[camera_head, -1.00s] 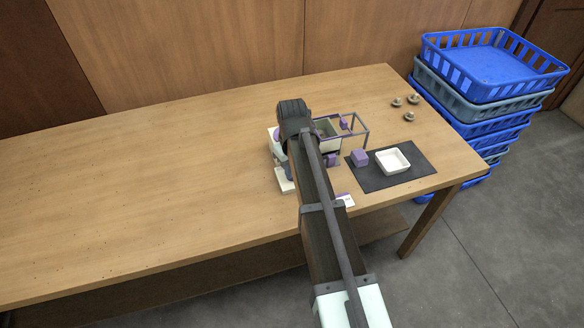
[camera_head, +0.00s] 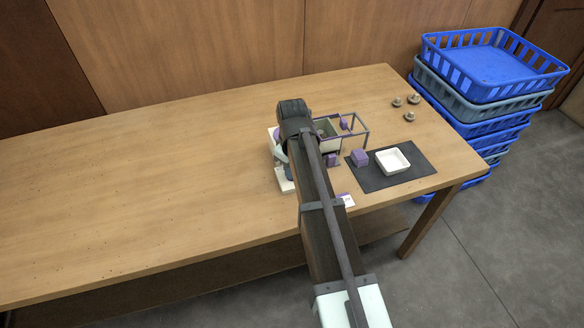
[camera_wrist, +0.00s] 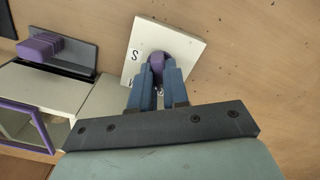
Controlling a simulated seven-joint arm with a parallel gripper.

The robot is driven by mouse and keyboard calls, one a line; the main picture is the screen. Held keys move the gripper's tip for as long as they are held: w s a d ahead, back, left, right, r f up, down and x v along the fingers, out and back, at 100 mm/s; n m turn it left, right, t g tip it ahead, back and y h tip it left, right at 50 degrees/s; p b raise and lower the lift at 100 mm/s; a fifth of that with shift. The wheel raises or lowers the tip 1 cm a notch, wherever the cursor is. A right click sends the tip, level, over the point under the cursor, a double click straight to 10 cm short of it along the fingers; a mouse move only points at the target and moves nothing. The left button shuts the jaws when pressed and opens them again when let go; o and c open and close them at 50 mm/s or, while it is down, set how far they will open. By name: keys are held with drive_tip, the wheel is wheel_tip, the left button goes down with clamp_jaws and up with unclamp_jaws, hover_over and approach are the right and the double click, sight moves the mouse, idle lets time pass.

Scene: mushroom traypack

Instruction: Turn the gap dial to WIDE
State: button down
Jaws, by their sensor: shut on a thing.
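In the wrist view, a purple dial (camera_wrist: 157,64) sits on a cream plate (camera_wrist: 188,46). A letter S is printed at the plate's left, and another mark below it is partly hidden by a finger. My gripper (camera_wrist: 158,82) is shut on the dial, with one blue finger on each side. The dial's pointing direction is mostly hidden by the fingers. In the head view, the cream plate (camera_head: 284,181) shows to the left of my arm, and the arm hides the dial.
A small machine (camera_head: 330,144) with a grey frame (camera_head: 365,135) stands right of my wrist. Three mushrooms (camera_head: 409,116) lie behind. Stacked crates (camera_head: 490,95) stand off the table. The table's left is clear.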

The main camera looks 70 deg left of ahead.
drive_tip(key=c, duration=1.1)
unclamp_jaws()
drive_tip(key=shift+r, duration=0.15)
wheel_tip(320, 180, up, 14)
drive_tip(key=shift+f, duration=0.2)
